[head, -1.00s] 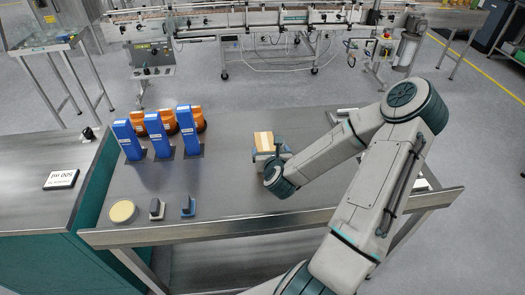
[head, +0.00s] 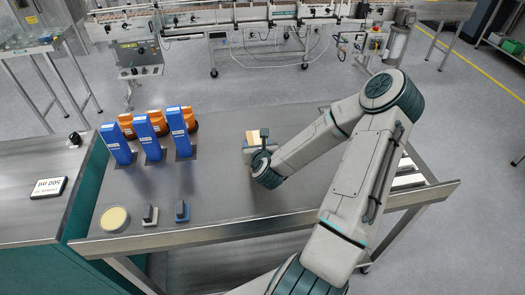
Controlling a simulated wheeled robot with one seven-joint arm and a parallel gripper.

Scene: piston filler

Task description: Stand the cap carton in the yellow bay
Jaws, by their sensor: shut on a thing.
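The cap carton, a small tan cardboard box (head: 253,136), is at the middle of the steel table in the head view. My gripper (head: 257,150) is at its near side and is shut on it; the fingers are small and partly hidden by my wrist. I cannot tell whether the carton touches the table or hangs just above it. No yellow bay shows clearly; my arm covers part of the table's right side.
Several blue upright boxes (head: 150,140) and orange containers (head: 190,117) stand at the table's left. A cream round disc (head: 114,219) and two small holders (head: 181,211) lie near the front edge. Pale items (head: 408,180) show at the right, partly behind my arm. The table's centre front is clear.

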